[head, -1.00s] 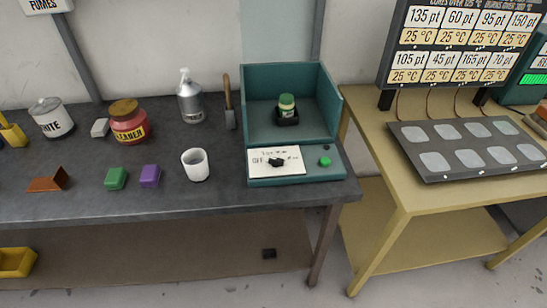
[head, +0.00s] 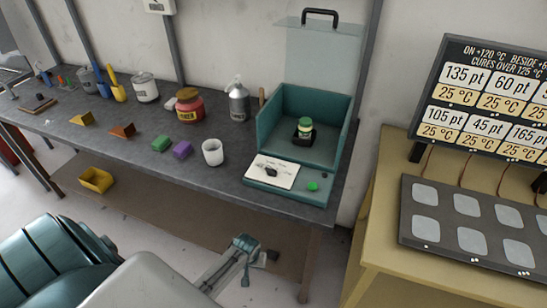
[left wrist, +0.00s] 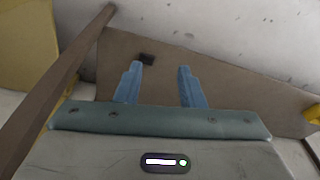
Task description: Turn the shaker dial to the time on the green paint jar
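The teal shaker box (head: 258,132) stands open on the grey bench. Its front panel holds a white dial card with a black dial knob (head: 270,173) and a green button (head: 312,186). The dial's marks are too small to read. The green paint jar (head: 305,124) sits upright in a black holder inside the box, its label too small to read. My left gripper (head: 243,243) is low in front of the bench, apart from the shaker. In the left wrist view its blue fingers (left wrist: 160,70) are apart with nothing between them. My right gripper is not in view.
A yellow table (head: 368,245) stands right.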

